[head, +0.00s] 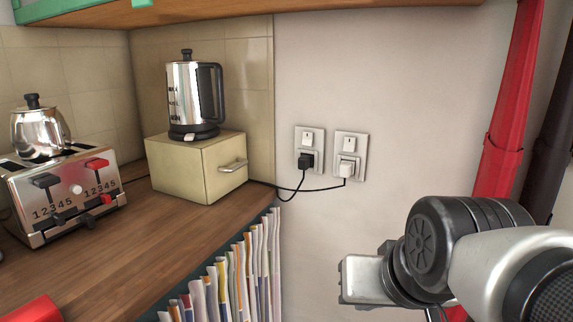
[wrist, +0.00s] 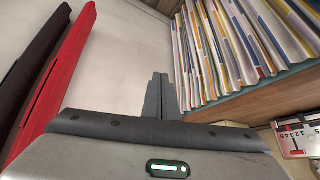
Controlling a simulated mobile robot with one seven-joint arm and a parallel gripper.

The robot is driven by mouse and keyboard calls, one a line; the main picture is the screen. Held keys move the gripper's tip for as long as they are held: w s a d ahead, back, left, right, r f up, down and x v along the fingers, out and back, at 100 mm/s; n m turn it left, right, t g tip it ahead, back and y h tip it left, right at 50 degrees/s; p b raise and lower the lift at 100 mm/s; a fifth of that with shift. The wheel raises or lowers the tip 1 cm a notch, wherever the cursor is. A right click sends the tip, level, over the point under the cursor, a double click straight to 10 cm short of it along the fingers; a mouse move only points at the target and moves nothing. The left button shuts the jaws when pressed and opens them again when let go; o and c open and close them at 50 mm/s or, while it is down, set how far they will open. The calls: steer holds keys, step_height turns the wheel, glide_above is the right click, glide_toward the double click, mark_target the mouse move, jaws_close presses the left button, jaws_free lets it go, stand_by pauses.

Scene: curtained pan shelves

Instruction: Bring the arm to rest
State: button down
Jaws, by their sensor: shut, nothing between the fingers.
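My gripper (wrist: 160,80) shows in the wrist view with its two dark fingers together and nothing between them. It is in the open air in front of the pale wall, touching nothing that I can see. In the head view my arm is at the lower right, bent in front of the wall. The fingers cannot be made out there.
Wooden counter (head: 150,235) at left holds a toaster (head: 75,200), a steel teapot (head: 40,130) and a kettle (head: 193,95) on a cream box (head: 190,170). Wall sockets (head: 310,150) have plugged cords.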

steer(key=s+d+f+g, duration=0.1)
steer(key=s+d, duration=0.1)
steer(key=s, duration=0.1)
step_height(320, 180, up, 26)
steer(key=p, duration=2.6)
steer(key=shift+s+n+h, duration=0.3)
steer(key=shift+d+f, duration=0.1)
